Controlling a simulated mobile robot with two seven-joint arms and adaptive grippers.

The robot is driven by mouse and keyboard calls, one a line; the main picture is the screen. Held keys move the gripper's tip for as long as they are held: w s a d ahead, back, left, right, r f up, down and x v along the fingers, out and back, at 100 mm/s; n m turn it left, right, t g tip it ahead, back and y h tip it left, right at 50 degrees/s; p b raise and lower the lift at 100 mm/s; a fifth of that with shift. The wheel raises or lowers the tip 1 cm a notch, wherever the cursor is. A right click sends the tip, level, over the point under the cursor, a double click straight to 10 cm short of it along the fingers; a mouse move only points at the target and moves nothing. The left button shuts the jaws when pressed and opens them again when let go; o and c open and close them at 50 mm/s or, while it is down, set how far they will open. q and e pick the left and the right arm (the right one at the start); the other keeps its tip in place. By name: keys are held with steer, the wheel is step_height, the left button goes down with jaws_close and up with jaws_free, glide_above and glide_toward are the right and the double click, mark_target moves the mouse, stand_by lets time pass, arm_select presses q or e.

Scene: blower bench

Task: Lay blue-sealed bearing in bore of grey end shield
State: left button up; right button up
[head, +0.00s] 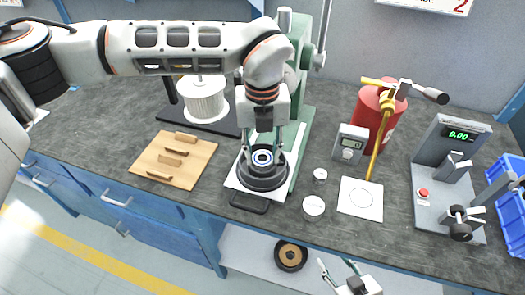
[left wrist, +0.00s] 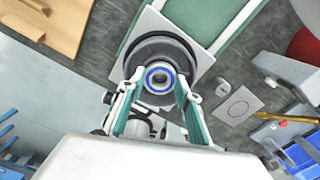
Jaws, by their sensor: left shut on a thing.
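The blue-sealed bearing (head: 262,158) is a small steel ring with a blue seal. It also shows in the left wrist view (left wrist: 160,78), between the finger ends. My left gripper (head: 264,146) points down and is shut on it. The dark grey end shield (head: 264,183) lies beneath on a pale plate; its round rim surrounds the bearing in the left wrist view (left wrist: 163,47). The bearing looks roughly centred over the bore; I cannot tell whether it is seated or just above. My right gripper (head: 337,265) is open and empty, low in front of the bench.
The green press (head: 303,150) stands right behind the shield. A wooden board (head: 172,158) with handled pieces lies left. Small white-topped cylinders (head: 313,206), a white card (head: 361,198) and a grey meter (head: 349,144) are right. A dark round part (head: 291,256) sits on the lower shelf.

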arm_select(q)
steer(key=shift+f, duration=0.25)
stand_by(0.4)
steer(key=o, duration=1.3)
steer(key=shift+c, duration=0.2)
steer(key=shift+r, duration=0.3)
step_height(320, 180, up, 12)
steer(key=shift+f, duration=0.25)
